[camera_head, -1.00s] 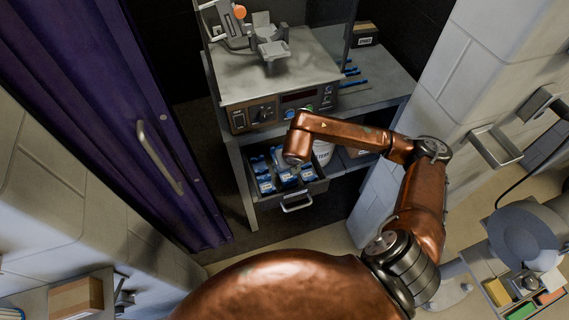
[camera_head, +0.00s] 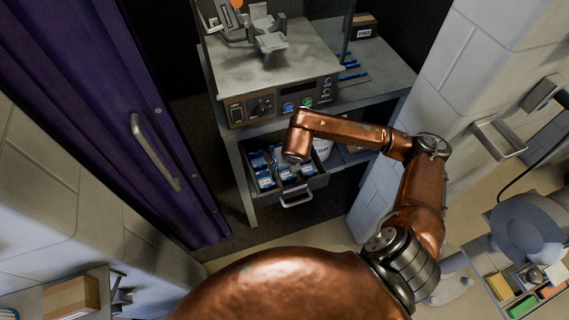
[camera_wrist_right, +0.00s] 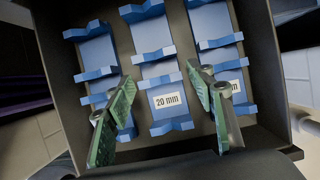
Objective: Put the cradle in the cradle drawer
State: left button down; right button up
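An open drawer (camera_head: 318,183) under the workbench holds several blue cradles (camera_head: 264,181). In the right wrist view, the blue cradles stand in rows in the dark drawer (camera_wrist_right: 62,62). A front middle cradle (camera_wrist_right: 172,121) bears a "20 mm" label. My right gripper (camera_wrist_right: 160,78) is open, its two green-padded fingers apart, one on each side of the labelled cradle's column. The right finger partly covers the label of the cradle at right. I cannot tell whether the fingers touch any cradle. In the head view my arm hides the right gripper. My left gripper is not in view.
A control box (camera_head: 283,98) with a fixture on top stands on the workbench (camera_head: 385,85). A purple curtain-like door (camera_head: 95,110) is at left and a cinderblock wall (camera_head: 490,60) at right. Dark floor shows below the drawer.

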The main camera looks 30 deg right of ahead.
jog(key=shift+o, duration=0.6)
jog(key=v, duration=1.2)
jog(key=shift+d, duration=0.1)
